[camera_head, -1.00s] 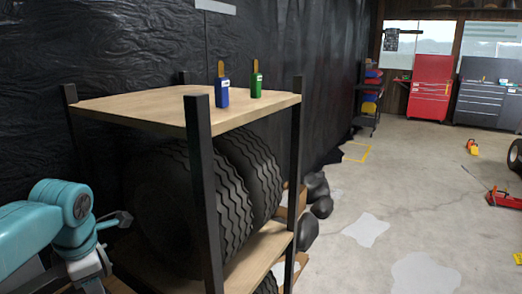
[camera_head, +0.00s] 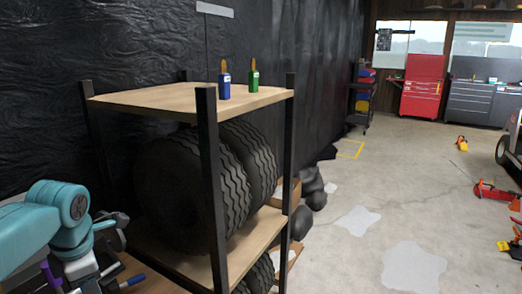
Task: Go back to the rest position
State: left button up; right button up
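My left arm comes in at the lower left, teal with grey wrist parts. Its dark gripper (camera_head: 118,219) is small and partly lost against the black tires and post, so I cannot tell whether its fingers are open. It is beside the left end of the shelf rack (camera_head: 150,103). A blue bottle (camera_head: 224,86) and a green bottle (camera_head: 254,82) stand upright on the rack's wooden top, apart from the gripper. My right gripper is not in view.
Large tires (camera_head: 215,180) fill the rack's lower level. A purple handle (camera_head: 49,274) and a blue-handled tool (camera_head: 132,281) show at lower left. A red tool cabinet (camera_head: 421,86) stands at the back. A red jack (camera_head: 493,191) is on the right floor. The middle floor is mostly clear.

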pick_arm(q)
jog(key=d+f+m+h+p, duration=0.2)
jog(key=d+f+m+p, duration=0.1)
jog(key=d+f+m, duration=0.55)
jog(key=d+f+m+h+p, duration=0.25)
jog(key=d+f+m, duration=0.3)
jog(key=f, duration=0.65)
jog(key=s+d+f+m+p, duration=0.1)
jog(key=s+d+f+m, duration=0.2)
jog(key=s, duration=0.3)
jog(key=s+d+f+m+g+p, duration=0.1)
jog(key=s+d+f+m+p, duration=0.1)
jog(key=s, duration=0.5)
jog(key=s+d+f+m+h+p, duration=0.1)
jog(key=s+d+f+m+p, duration=0.1)
jog(key=s+d+f+m, duration=0.2)
jog(key=s+f+m, duration=0.1)
jog(key=s, duration=0.1)
jog(key=shift+s+d+m, duration=0.25)
jog(key=shift+s+m, duration=0.05)
jog(key=shift+m, duration=0.1)
jog(key=shift+a, duration=0.15)
